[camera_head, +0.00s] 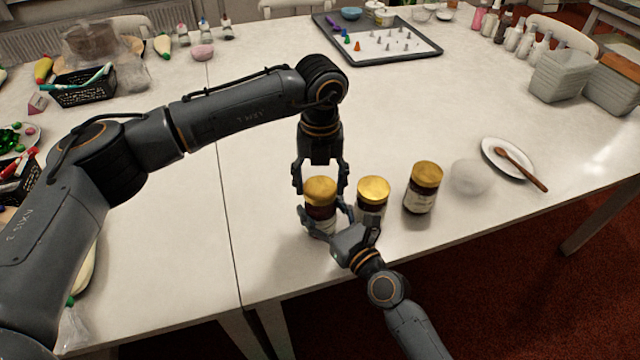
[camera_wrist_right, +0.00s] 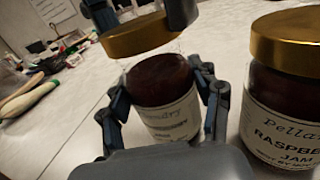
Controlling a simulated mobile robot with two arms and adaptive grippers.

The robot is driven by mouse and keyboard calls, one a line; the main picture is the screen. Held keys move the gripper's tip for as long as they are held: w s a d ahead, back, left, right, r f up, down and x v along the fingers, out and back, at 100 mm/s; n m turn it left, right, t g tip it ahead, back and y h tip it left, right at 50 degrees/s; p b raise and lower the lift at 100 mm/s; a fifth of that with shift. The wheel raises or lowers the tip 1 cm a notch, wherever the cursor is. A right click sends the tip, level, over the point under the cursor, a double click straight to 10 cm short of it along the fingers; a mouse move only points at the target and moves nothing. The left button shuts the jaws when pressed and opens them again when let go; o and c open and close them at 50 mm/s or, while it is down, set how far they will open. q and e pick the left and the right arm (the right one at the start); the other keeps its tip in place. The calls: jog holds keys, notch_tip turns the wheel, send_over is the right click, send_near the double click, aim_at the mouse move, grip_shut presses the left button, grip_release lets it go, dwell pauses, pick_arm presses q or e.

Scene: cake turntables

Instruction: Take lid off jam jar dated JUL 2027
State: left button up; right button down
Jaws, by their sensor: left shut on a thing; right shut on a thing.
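Three jam jars with gold lids stand near the table's front edge. My left gripper (camera_head: 320,188) comes from above and is shut on the gold lid (camera_head: 321,190) of the leftmost jar (camera_head: 321,222). In the right wrist view this lid (camera_wrist_right: 138,37) is just above the open dark mouth of the jar (camera_wrist_right: 165,98), a small gap between them. My right gripper (camera_head: 328,214) is shut around that jar's body from the front. The middle jar (camera_head: 372,194) and the right jar (camera_head: 422,188) are lidded. No date is readable; part of the held jar's label is hidden.
The middle jar stands close beside my right gripper. A clear rounded object (camera_head: 468,177) and a plate (camera_head: 508,158) with a wooden spoon (camera_head: 522,169) are to the right. A tray (camera_head: 425,52) with small pieces is at the back. The table between is clear.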

aim_at(320, 188)
pick_arm(q)
jog(key=shift+r, duration=0.2)
jog(key=shift+r, duration=2)
pick_arm(e)
jog(key=shift+c, duration=1.1)
grip_release()
